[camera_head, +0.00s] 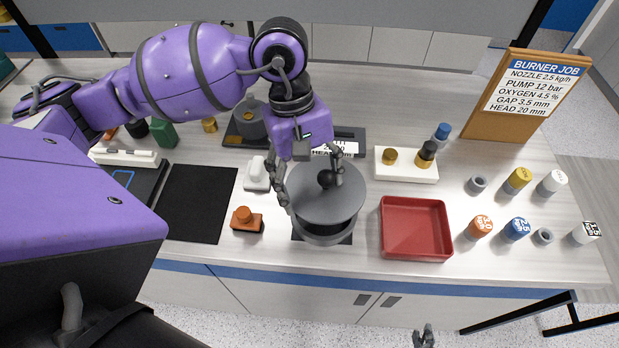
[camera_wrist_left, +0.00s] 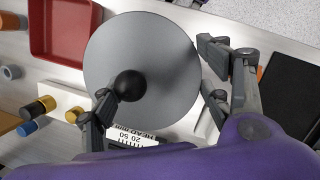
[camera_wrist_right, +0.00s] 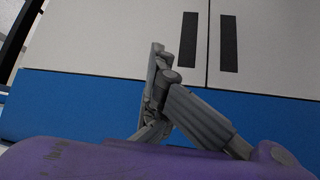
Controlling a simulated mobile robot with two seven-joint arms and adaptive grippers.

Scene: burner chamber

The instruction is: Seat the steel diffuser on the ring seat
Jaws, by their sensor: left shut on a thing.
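The steel diffuser is a grey round disc (camera_head: 318,203) with a black ball knob (camera_head: 326,179). I cannot tell whether disc and ring touch. My left gripper (camera_head: 312,180) is shut on the diffuser from above, one finger beside the knob and the other at the disc's edge. In the left wrist view the disc (camera_wrist_left: 145,75) fills the middle and hides the ring. My right gripper (camera_head: 423,337) hangs in front of the bench, away from the diffuser; its jaw state is unclear.
A red tray (camera_head: 415,255) is close right of the ring. An orange-topped block (camera_head: 246,220) and a white object (camera_head: 257,174) are close left. A black mat (camera_head: 198,203) lies farther left. Behind right is a white block (camera_head: 406,170) with fittings; several coloured capped cylinders stand at far right.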

